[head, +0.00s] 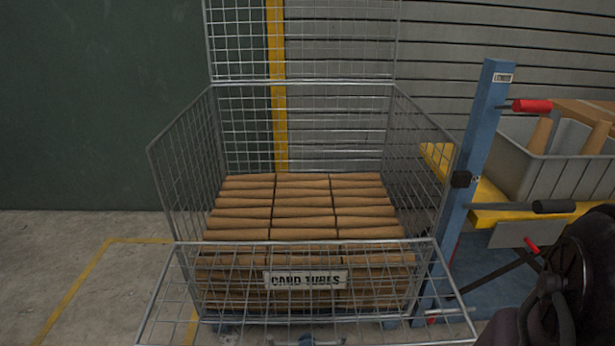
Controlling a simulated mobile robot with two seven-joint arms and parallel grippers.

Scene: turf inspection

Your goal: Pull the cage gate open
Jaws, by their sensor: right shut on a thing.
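The cage gate (222,262) is a wire-mesh front panel on the wire cage (207,140). It tilts outward toward me, its near edge at the bottom of the picture. A "CARD TUBES" sign (305,279) shows at the front, behind or on the mesh. Brown card tubes (303,200) lie stacked in the cage. My right gripper (306,341) is mostly cut off by the bottom edge, at the middle of the gate's near edge, and is shut on the gate. My dark right arm shows at the lower right. My left gripper is out of view.
A blue post (480,150) with a red handle (531,106) stands close to the cage's right side. Beside it a grey bin (555,165) sits on a yellow platform (480,210). A wall is behind. The floor at left is clear.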

